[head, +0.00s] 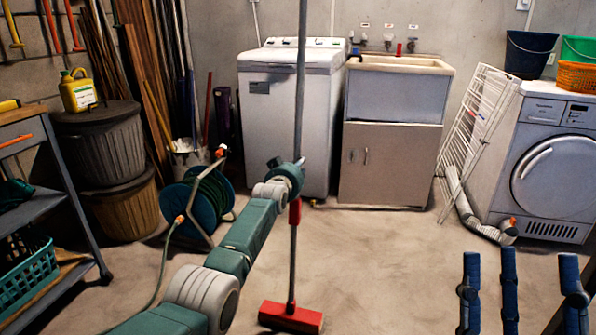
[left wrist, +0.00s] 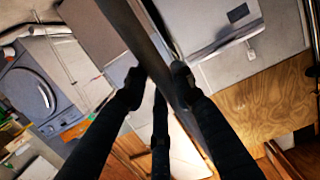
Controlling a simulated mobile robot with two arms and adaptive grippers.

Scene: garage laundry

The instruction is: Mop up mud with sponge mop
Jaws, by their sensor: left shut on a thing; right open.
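The sponge mop has a long grey pole (head: 300,95) and a red head (head: 291,317). It stands nearly upright, and its head appears to be on the floor. My left gripper (head: 294,178) is around the pole's middle; its fingers are mostly hidden by my wrist in the head view. In the left wrist view my left gripper (left wrist: 157,84) is shut on the dark pole (left wrist: 150,45). My right gripper (head: 515,268) is open and empty at the lower right, its dark blue fingers spread. No distinct mud patch is clear on the floor.
A washing machine (head: 285,120) and a sink cabinet (head: 385,165) stand at the back. A drying rack (head: 470,130) leans by a front-loader (head: 552,165) at right. A hose reel (head: 195,205), bins (head: 100,150) and a shelf cart (head: 55,205) are left. The middle floor is clear.

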